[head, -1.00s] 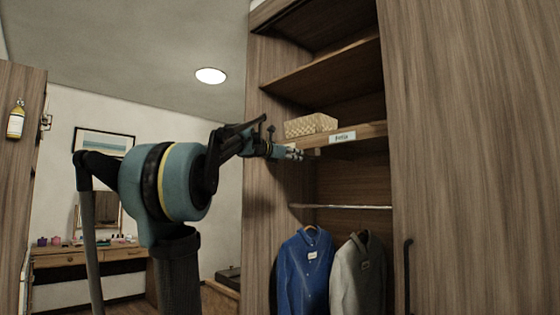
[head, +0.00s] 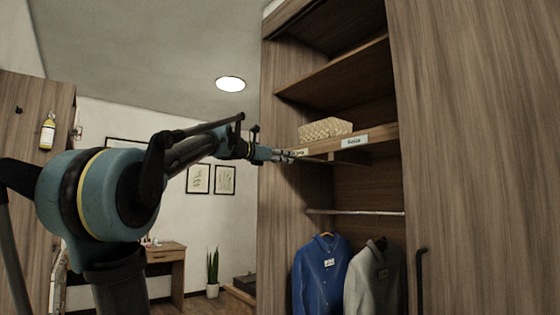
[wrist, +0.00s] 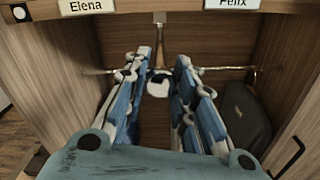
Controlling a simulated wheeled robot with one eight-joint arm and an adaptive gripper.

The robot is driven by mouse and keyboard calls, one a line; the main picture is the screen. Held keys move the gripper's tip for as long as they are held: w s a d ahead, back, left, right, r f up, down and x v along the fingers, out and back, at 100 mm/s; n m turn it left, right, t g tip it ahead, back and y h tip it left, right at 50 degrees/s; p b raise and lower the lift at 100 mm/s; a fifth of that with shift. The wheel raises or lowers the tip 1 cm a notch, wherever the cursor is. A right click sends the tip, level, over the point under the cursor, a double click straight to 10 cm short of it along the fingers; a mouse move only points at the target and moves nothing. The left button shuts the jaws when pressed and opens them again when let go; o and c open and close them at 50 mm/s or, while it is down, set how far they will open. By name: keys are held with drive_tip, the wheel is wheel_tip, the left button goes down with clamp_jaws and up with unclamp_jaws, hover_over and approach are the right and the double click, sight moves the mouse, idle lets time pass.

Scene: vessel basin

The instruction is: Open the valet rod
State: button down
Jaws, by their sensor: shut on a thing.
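The valet rod (wrist: 160,42) is a thin chrome rod under the shelf between the name plates, seen in the wrist view. Its round pale end (wrist: 159,84) lies between the two blue and grey fingers of my gripper (wrist: 165,62), which is shut on it. In the head view my gripper (head: 288,156) is at the front edge of the wardrobe shelf (head: 380,139). The rod itself is too small to make out there. The plate (wrist: 88,6) reads Elena and the other plate (wrist: 232,4) reads Felix.
A chrome hanging rail (head: 355,212) crosses the wardrobe below, with a blue jacket (head: 318,265) and a grey jacket (head: 372,280). A woven basket (head: 325,128) stands on the shelf. A wooden door with a dark handle (head: 420,283) is on the right. The wardrobe's side panel is on the left.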

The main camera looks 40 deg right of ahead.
drive_tip(key=shift+w+r, duration=0.15)
drive_tip(key=c, duration=1.4)
unclamp_jaws()
drive_tip(key=shift+c, duration=0.2)
drive_tip(key=shift+o, duration=0.7)
drive_tip(key=shift+a, duration=0.1)
drive_tip(key=a, duration=1.2)
drive_tip(key=shift+w, duration=0.1)
